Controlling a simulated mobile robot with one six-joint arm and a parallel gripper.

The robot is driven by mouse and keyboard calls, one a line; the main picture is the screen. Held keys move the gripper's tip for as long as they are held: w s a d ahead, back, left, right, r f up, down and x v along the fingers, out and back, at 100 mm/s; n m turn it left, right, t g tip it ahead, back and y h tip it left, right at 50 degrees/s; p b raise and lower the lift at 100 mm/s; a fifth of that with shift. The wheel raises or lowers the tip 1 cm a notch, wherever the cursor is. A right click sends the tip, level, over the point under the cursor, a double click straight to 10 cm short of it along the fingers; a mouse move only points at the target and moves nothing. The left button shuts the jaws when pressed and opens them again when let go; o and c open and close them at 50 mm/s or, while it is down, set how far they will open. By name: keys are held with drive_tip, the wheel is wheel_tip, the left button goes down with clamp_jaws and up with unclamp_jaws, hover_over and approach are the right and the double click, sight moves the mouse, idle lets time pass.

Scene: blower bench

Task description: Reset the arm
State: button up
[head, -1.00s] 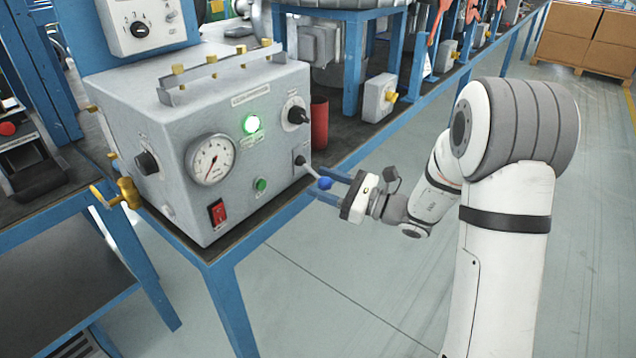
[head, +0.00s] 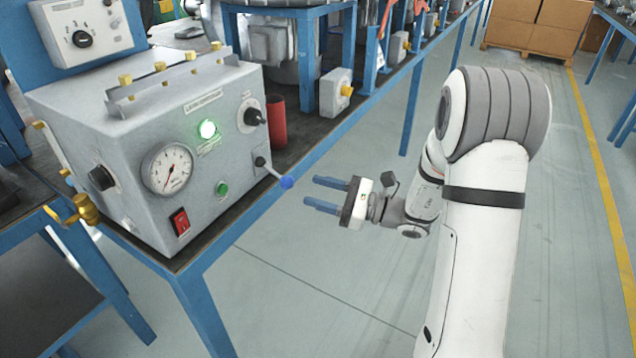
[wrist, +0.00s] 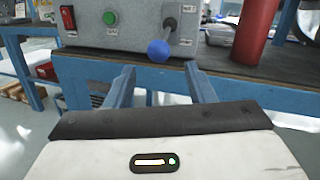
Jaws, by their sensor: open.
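My gripper (head: 324,195) is open and empty, with its two blue fingers apart and pointing left toward the control box (head: 130,150). A lever with a blue ball knob (head: 286,182) sticks out of the box's front at the lower right. The fingertips are a short gap to the right of the knob and do not touch it. In the wrist view the blue knob (wrist: 157,51) shows beyond the gripper (wrist: 160,78), above the space between the fingers. My arm extends on the right of the head view.
The box carries a gauge (head: 167,168), a lit green lamp (head: 207,129), a red switch (head: 180,221) and a green button (head: 222,189). A red cylinder (head: 277,121) stands beside it on the blue-framed bench (head: 325,145). The floor around my arm is clear.

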drive_tip(key=s+a+r+n+g+h+p, duration=0.2)
drive_tip(key=s+r+n+g+h+p, duration=0.8)
drive_tip(key=s, duration=0.7)
drive_tip(key=s+d+r+n+t+h+p, duration=0.2)
drive_tip(key=d+r+n+t+h+p, duration=0.1)
drive_tip(key=d+r+n+h+p, duration=0.1)
drive_tip(key=s+d+r+n+t+h+p, duration=0.3)
drive_tip(key=d+r+n+p, duration=0.3)
drive_tip(key=d+r+p, duration=0.2)
wheel_tip(320, 180, up, 2)
drive_tip(key=shift+d+r+h, duration=0.1)
drive_tip(key=shift+d+h, duration=0.4)
drive_tip(key=shift+h, duration=0.2)
drive_tip(key=shift+s, duration=0.1)
